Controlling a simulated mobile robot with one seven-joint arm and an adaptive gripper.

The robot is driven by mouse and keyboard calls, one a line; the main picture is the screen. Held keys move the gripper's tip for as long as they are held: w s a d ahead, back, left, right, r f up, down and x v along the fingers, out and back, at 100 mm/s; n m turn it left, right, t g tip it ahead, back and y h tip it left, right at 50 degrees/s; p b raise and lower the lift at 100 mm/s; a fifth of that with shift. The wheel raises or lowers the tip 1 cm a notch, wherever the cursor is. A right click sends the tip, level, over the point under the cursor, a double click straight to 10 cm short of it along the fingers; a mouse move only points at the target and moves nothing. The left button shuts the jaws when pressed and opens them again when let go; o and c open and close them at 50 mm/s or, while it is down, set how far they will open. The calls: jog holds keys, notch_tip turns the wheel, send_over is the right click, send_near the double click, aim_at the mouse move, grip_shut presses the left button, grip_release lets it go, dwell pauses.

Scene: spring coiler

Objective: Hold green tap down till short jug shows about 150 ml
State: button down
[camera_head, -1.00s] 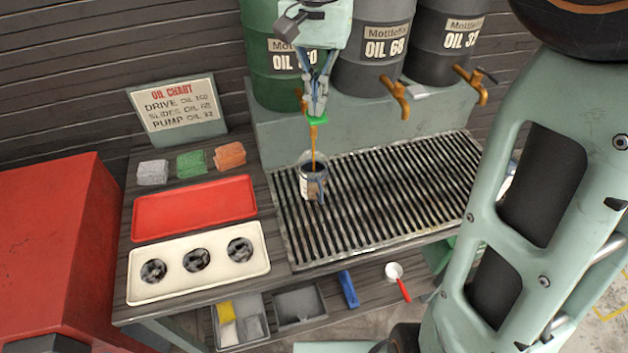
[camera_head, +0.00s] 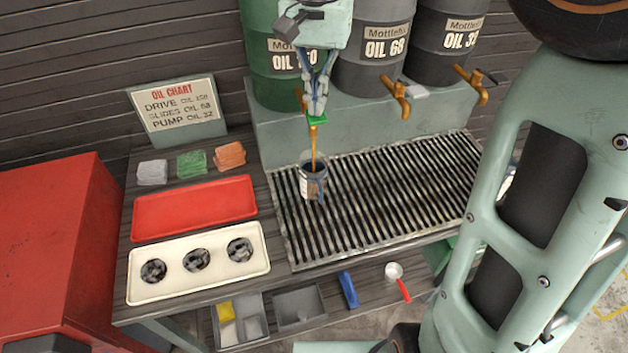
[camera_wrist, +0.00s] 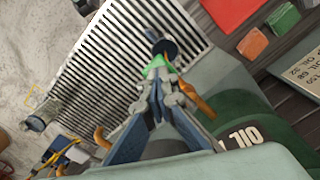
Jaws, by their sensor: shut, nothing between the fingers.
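My gripper (camera_head: 317,108) is shut with nothing between its fingers. Its tips press on the green tap (camera_head: 317,119) of the green drum (camera_head: 268,75). The green tap also shows under the fingertips in the wrist view (camera_wrist: 155,66). A stream of amber oil runs from the tap into the short jug (camera_head: 312,184), which stands upright on the grate below. The jug shows dark oil inside and a pale label or scale on its side, too small to read. In the wrist view the jug (camera_wrist: 165,47) is partly hidden by the tap.
The slatted drip grate (camera_head: 390,195) is otherwise clear. Two grey drums with orange taps (camera_head: 400,95) stand to the right. An oil chart (camera_head: 178,107), colored cloths, a red tray (camera_head: 194,208) and a cream tray (camera_head: 138,290) are at left. A red cabinet (camera_head: 50,240) stands far left.

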dwell(0.5)
notch_tip(320, 180, up, 7)
jog(key=p, duration=0.6)
